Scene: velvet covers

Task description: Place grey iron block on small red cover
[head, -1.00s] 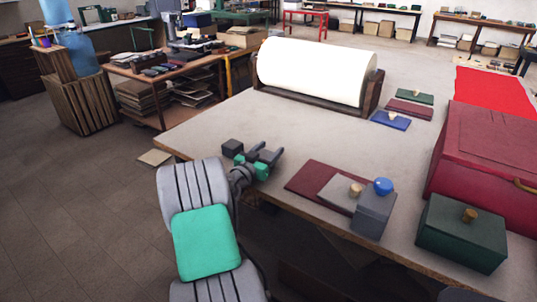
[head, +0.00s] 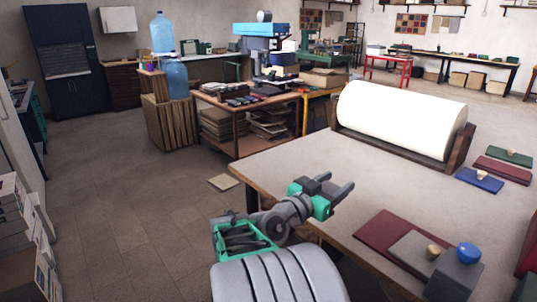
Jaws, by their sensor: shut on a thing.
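My gripper (head: 338,181) is over the near left part of the table, its fingers pointing away to the right. I cannot tell whether the block touches the table. A small dark red cover with a pale knob (head: 502,171) lies at the far right of the table, between a green and a blue one. A larger dark red flat piece (head: 376,231) lies nearer, right of my gripper.
On the larger red piece lies a grey plate with a wooden knob (head: 408,247). A grey box (head: 452,279) with a blue ball stands beside it. A big white roll (head: 400,120) in a wooden stand fills the table's back. The table middle (head: 330,165) is clear.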

